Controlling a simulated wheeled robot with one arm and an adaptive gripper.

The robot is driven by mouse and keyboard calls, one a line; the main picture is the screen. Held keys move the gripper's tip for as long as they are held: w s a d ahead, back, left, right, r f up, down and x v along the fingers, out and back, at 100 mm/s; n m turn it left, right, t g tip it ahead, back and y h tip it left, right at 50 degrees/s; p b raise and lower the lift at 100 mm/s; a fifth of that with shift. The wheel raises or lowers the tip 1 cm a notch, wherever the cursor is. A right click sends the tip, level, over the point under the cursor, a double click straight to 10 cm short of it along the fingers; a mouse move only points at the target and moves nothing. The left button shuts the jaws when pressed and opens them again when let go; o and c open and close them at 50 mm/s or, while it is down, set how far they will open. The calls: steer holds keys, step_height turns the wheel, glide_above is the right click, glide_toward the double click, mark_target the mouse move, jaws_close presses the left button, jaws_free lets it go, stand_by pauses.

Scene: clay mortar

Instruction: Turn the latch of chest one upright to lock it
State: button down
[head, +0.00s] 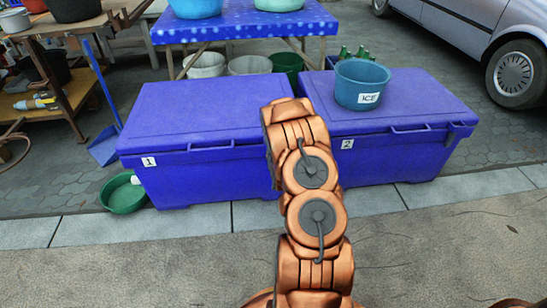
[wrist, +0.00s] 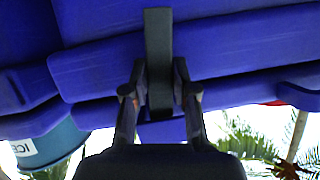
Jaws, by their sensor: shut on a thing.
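Chest one (head: 200,165) is the blue chest at the left with a "1" label; its lid looks shut. Its latch is hidden behind my arm in the head view. In the wrist view a dark bar, the latch (wrist: 158,40), runs up and down the picture across the blue chest surface (wrist: 225,50). My gripper (wrist: 159,88) is shut on the latch, one finger on each side near its lower part. In the head view my gripper is hidden behind my own arm.
A green basin (head: 124,195) and blue dustpan (head: 104,148) lie left. A cloth-covered table (head: 250,24) stands behind. The front pavement is clear.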

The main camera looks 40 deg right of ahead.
steer(key=shift+n+b, duration=0.3)
steer(key=shift+n, duration=0.2)
steer(key=shift+g+h, duration=0.3)
steer(key=c, duration=0.9)
jaws_free()
steer(key=shift+a, duration=0.1)
steer(key=shift+v, duration=3.7)
steer(key=shift+r, duration=0.15)
